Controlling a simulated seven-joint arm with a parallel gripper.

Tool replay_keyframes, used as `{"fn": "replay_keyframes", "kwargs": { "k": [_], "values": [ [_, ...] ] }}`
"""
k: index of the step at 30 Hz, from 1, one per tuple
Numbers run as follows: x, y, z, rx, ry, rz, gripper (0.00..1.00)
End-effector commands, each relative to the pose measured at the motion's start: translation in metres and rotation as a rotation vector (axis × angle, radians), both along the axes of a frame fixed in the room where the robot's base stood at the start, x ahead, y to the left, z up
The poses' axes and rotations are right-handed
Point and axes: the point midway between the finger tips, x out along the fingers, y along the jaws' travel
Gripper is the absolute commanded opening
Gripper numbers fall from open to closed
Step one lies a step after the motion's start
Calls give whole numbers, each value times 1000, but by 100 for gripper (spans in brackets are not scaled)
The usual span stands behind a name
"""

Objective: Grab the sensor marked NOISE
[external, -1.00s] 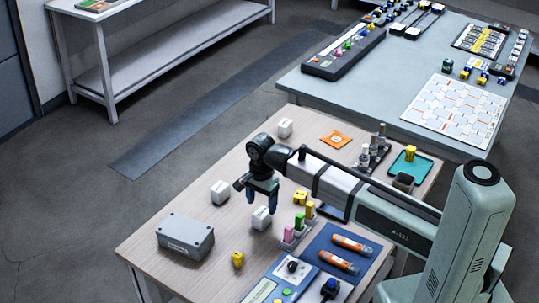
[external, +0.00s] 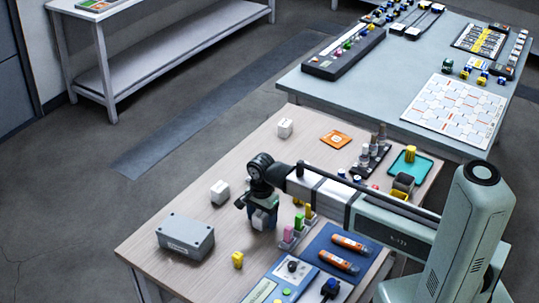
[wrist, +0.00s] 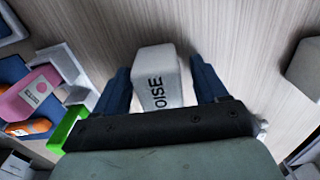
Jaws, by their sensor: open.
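The white block-shaped sensor (wrist: 154,62) stands between my gripper's two blue fingers in the wrist view, with the letters "OISE" readable on it and the rest of the word hidden. My gripper (wrist: 161,78) is open, with one finger on each side of the sensor; a narrow gap shows on the right, and contact on the left is hard to judge. In the external view my gripper (external: 262,218) is low over the wooden table, straddling the sensor.
A grey box (external: 185,237) and a small yellow piece (external: 238,260) lie to the left and front. A blue mat (external: 342,249) holds orange tubes.

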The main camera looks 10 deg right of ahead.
Motion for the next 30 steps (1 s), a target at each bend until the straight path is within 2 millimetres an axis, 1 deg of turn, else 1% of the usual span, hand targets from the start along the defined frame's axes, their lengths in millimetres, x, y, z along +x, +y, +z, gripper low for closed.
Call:
{"fn": "replay_keyframes", "kwargs": {
  "k": [5,21,23,30],
  "values": [
    [0,0,0,0,0,0,72],
    [0,0,0,0,0,0,21],
    [0,0,0,0,0,0,16],
    [0,0,1,0,0,0,15]
  ]
}}
